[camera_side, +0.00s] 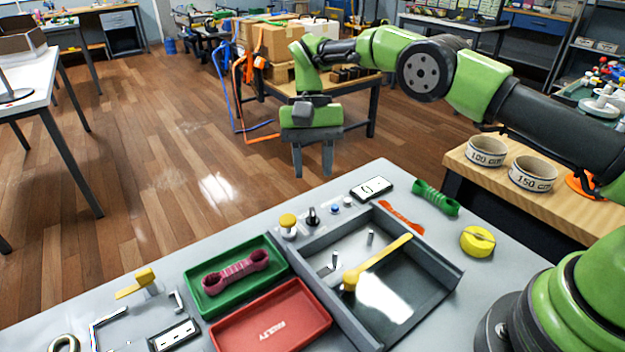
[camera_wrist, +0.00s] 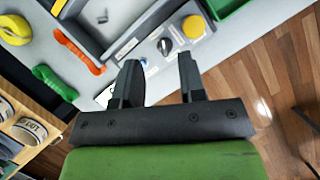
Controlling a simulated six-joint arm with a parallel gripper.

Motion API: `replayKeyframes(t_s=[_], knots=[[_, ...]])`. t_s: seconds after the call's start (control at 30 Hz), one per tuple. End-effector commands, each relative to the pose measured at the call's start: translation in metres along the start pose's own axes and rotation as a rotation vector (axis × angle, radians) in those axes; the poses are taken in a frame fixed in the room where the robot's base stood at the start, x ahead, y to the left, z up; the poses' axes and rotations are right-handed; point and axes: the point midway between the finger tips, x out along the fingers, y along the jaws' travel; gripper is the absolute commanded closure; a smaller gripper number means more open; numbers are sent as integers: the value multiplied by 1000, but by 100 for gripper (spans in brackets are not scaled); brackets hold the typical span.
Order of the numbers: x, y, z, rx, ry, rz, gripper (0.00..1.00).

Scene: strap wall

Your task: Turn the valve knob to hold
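A dark selector knob (camera_side: 312,216) stands upright on the grey bench, behind the grey tray. It also shows in the wrist view (camera_wrist: 165,46) as a dark pointer on a pale round base. A round yellow knob (camera_side: 288,221) on a pale base sits just left of it, and shows in the wrist view (camera_wrist: 193,27). I cannot tell which of these is the valve knob, and no "hold" mark is readable. My gripper (camera_side: 312,174) is open and empty, above and behind the knobs, apart from them. Its fingers (camera_wrist: 158,60) point down in the side view.
A blue button (camera_side: 335,209) and a white button (camera_side: 348,201) stand right of the knobs, near a display (camera_side: 371,188). The grey tray (camera_side: 447,281) holds a yellow lever (camera_side: 380,260). A green tray (camera_side: 192,285) and red tray (camera_side: 318,324) lie to the left.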

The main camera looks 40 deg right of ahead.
Motion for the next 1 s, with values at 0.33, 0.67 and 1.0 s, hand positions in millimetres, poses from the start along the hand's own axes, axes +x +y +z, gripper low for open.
replayKeyframes(t_s=[0.33,0.67,1.0], knots=[[-3,0,1,1,0,0,54],[0,4,-1,352,17,-161,45],[4,27,1,1207,2,-515,45]])
